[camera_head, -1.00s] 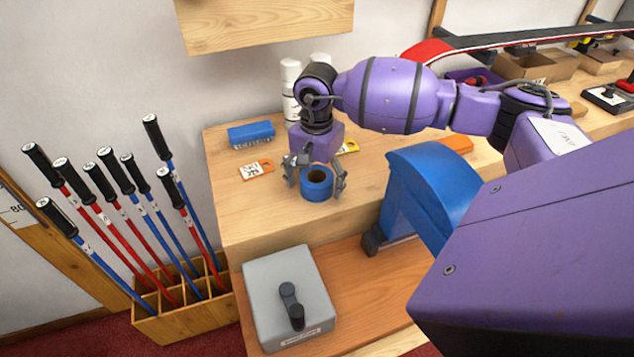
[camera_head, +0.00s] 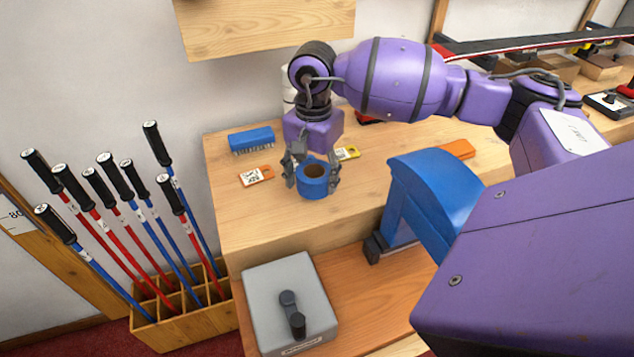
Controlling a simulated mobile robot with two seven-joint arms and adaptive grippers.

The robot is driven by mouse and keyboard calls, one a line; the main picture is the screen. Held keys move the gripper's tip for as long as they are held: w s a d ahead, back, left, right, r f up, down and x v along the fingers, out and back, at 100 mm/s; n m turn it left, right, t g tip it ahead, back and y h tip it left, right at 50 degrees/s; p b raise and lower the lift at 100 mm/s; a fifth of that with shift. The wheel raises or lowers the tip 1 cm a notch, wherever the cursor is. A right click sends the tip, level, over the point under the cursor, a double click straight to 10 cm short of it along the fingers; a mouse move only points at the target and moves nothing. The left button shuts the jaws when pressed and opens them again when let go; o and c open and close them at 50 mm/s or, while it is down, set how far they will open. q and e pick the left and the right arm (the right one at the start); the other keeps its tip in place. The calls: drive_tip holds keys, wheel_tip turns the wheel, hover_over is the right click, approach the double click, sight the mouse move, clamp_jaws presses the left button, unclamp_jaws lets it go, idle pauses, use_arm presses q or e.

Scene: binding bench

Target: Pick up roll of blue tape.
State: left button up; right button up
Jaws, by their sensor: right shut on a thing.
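The roll of blue tape (camera_head: 314,183) is a short blue ring with a brown core, in the middle of the head view near the bench's front edge. My right gripper (camera_head: 313,177) comes down over it from above and behind. Its fingers are shut on the roll, one at each side. The roll looks upright with its hole facing up; whether its underside is clear of the bench I cannot tell for certain. My left gripper does not show.
A blue machine (camera_head: 430,195) stands right of the roll. A grey box with a handle (camera_head: 290,290) sits below in front. Ski poles (camera_head: 130,215) stand at left.

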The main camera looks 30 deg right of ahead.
sight(307, 182)
drive_tip(key=a+r, duration=0.1)
drive_tip(key=s+a+r, duration=0.1)
drive_tip(key=a+r, duration=0.1)
drive_tip(key=shift+s+r, duration=0.3)
drive_tip(key=shift+r, duration=0.05)
drive_tip(key=s+a+r+b, duration=0.1)
drive_tip(key=s+a+r, duration=0.3)
drive_tip(key=a, duration=0.3)
drive_tip(key=shift+s+a, duration=0.3)
